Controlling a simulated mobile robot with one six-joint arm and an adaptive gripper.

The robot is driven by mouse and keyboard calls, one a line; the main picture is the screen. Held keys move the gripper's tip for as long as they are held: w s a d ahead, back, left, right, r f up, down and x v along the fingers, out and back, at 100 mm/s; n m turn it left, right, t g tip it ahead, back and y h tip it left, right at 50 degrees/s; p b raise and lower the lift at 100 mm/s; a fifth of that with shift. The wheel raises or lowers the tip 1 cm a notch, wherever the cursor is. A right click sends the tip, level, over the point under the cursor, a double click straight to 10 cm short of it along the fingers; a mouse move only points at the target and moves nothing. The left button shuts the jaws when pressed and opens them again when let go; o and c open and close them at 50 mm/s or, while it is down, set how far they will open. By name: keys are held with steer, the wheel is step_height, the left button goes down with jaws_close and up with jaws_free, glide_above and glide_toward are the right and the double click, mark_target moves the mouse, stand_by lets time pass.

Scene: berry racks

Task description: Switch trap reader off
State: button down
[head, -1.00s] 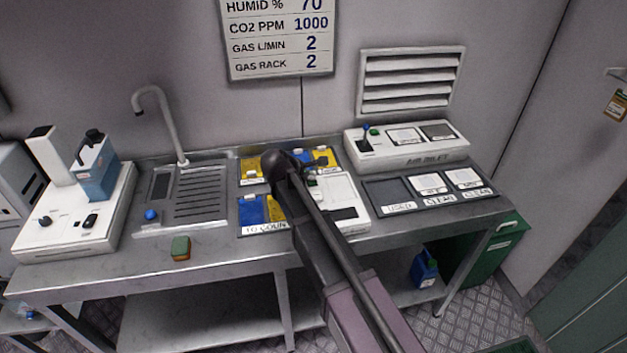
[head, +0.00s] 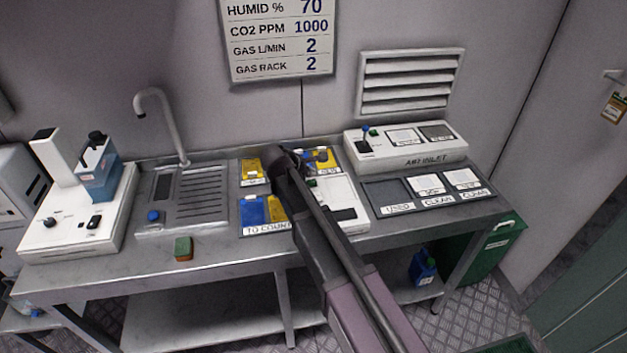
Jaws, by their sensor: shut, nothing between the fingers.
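The trap reader appears to be the white box (head: 345,190) in the middle of the bench, with a dark slot on its right part. A small green spot (head: 312,183) shows at its left back. My arm crosses in front and covers its left part, so I cannot make out its switch.
A tray marked TO COUNT (head: 262,231) lies left of the reader. The air inlet box (head: 425,158) stands behind right, and the USED and CLEAN trays (head: 390,207) lie right. Farther left are a sink (head: 190,192), a sponge (head: 184,248) and a white instrument (head: 55,232).

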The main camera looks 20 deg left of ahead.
mark_target(311, 182)
steer(key=shift+r+p, duration=1.85)
steer(key=shift+r, duration=0.25)
steer(key=d+m+g, duration=0.1)
steer(key=d+m, duration=0.1)
steer(key=d, duration=0.2)
steer(key=d+f+m, duration=0.1)
steer(key=d, duration=0.4)
steer(key=d+m+g, duration=0.1)
steer(key=d+m, duration=0.1)
steer(key=d, duration=0.3)
steer(key=shift+s+d+f+m+g+p, duration=0.25)
steer(key=shift+s+m+g+p, duration=0.05)
steer(key=shift+p, duration=0.1)
steer(key=s+d+m+g+y, duration=0.1)
steer(key=s+d+m, duration=0.4)
steer(key=d, duration=0.5)
steer(key=s+d+m+g+y+p, duration=0.1)
steer(key=s+d+m+g, duration=0.2)
steer(key=d, duration=0.6)
steer(key=s+d+f+m+g+y+p, duration=0.1)
steer(key=s+d+m, duration=0.7)
steer(key=d, duration=0.2)
steer(key=shift+d+m+g+y, duration=0.3)
steer(key=shift+d+m+g, duration=0.05)
steer(key=shift+m+g, duration=0.05)
